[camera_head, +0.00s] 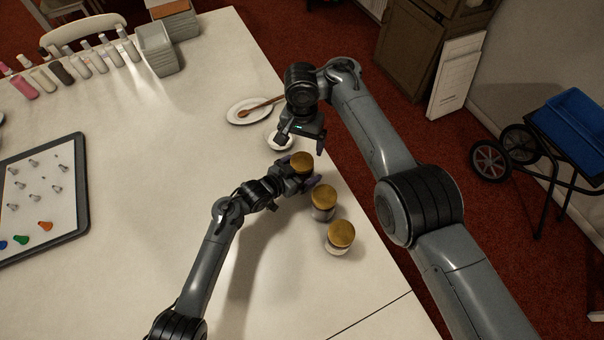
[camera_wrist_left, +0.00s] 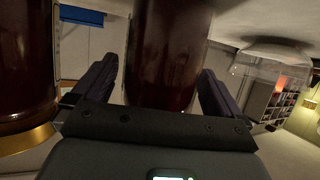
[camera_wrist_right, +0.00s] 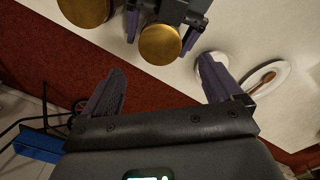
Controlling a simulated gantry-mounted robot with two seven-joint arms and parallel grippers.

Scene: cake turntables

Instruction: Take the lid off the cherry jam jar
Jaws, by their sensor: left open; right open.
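A jar with a gold lid (camera_head: 301,161) stands near the table's right edge. My left gripper (camera_head: 300,174) is open around this jar; its dark red body (camera_wrist_left: 168,60) shows between the fingers in the left wrist view. I cannot tell whether the fingers touch it, and no label is readable. My right gripper (camera_head: 302,144) is open and empty, above and just beyond the jar. In the right wrist view the gold lid (camera_wrist_right: 160,44) lies ahead of my right fingers, apart from them.
Two more gold-lidded jars, the middle one (camera_head: 323,200) and the near one (camera_head: 340,236), stand close by. A small white bowl (camera_head: 276,145) and a plate with a wooden spoon (camera_head: 240,112) lie beyond. The table's middle is clear; a tray (camera_head: 84,200) lies left.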

